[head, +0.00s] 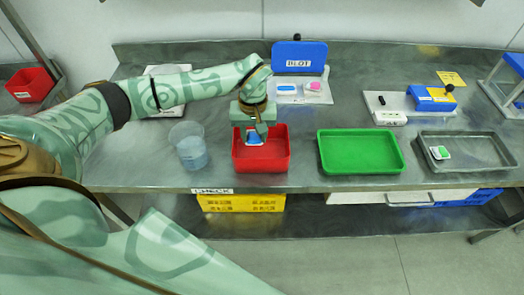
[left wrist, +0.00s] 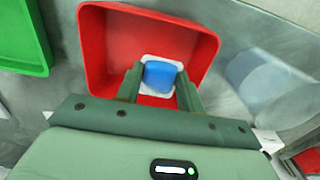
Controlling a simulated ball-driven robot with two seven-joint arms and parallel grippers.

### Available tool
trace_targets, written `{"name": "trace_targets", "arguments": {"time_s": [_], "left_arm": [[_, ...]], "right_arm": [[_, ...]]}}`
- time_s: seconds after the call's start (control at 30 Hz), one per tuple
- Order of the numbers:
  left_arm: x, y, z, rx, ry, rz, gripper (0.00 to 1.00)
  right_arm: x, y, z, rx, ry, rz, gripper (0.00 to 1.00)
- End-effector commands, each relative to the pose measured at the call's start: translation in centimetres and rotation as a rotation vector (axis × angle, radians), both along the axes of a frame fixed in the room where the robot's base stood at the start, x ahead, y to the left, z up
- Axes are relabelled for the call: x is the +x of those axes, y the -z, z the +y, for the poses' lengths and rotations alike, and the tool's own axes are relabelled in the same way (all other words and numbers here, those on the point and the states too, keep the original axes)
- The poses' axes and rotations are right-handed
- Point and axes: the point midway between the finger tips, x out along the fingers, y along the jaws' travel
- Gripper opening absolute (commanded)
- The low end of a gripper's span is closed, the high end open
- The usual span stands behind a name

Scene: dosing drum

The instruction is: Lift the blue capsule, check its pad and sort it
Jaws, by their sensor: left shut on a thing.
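The blue capsule (head: 254,138) is between the fingers of my left gripper (head: 255,132), over the red tray (head: 262,166). In the left wrist view, the blue capsule (left wrist: 160,76) has a white pad-like piece around and under it, between the two green fingertips (left wrist: 161,84). The pad's underside is hidden. The red tray (left wrist: 205,45) lies behind the capsule in that view; I cannot tell whether the capsule touches its floor. A green tray (head: 360,168) and a grey tray (head: 480,162) stand to the right. My right gripper is not in view.
A green-and-white capsule (head: 440,152) lies in the grey tray. A clear cup (head: 189,148) stands close left of the red tray. Behind are a blue-lidded BLOT station (head: 299,57) and a white-and-blue device (head: 410,103). A CHECK label (head: 212,191) is on the front edge.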

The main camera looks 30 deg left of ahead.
Motion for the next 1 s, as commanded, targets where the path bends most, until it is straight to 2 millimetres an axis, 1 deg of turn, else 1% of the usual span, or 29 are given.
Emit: {"name": "trace_targets", "arguments": {"time_s": [0.03,0.07,0.1,0.13,0.17,0.43,0.57,0.67,0.9,1.0], "left_arm": [[0.0,0.0,0.0,0.0,0.0,0.0,0.16],[0.0,-0.1,0.0,0.0,0.0,0.0,0.4],[0.0,0.0,0.0,0.0,0.0,0.0,0.51],[0.0,0.0,0.0,0.0,0.0,0.0,0.6],[0.0,0.0,0.0,0.0,0.0,0.0,0.63],[0.0,-0.1,0.0,0.0,0.0,0.0,0.63],[0.1,-1.3,0.0,0.001,0.0,-0.003,0.63],[0.1,-3.4,0.1,0.002,0.0,-0.006,0.63],[0.2,-10.1,0.1,0.002,0.0,-0.007,0.63],[0.1,-12.5,0.0,0.001,0.0,-0.006,0.63]], "right_arm": [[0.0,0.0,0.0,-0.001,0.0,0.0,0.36],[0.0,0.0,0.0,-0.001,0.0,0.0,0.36],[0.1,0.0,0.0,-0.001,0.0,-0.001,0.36],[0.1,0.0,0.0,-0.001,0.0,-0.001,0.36],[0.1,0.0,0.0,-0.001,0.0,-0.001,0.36],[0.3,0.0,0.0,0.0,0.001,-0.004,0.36],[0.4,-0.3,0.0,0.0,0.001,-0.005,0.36],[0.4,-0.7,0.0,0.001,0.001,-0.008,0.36],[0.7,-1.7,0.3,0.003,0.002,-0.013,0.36],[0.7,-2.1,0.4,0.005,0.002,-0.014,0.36]]}}
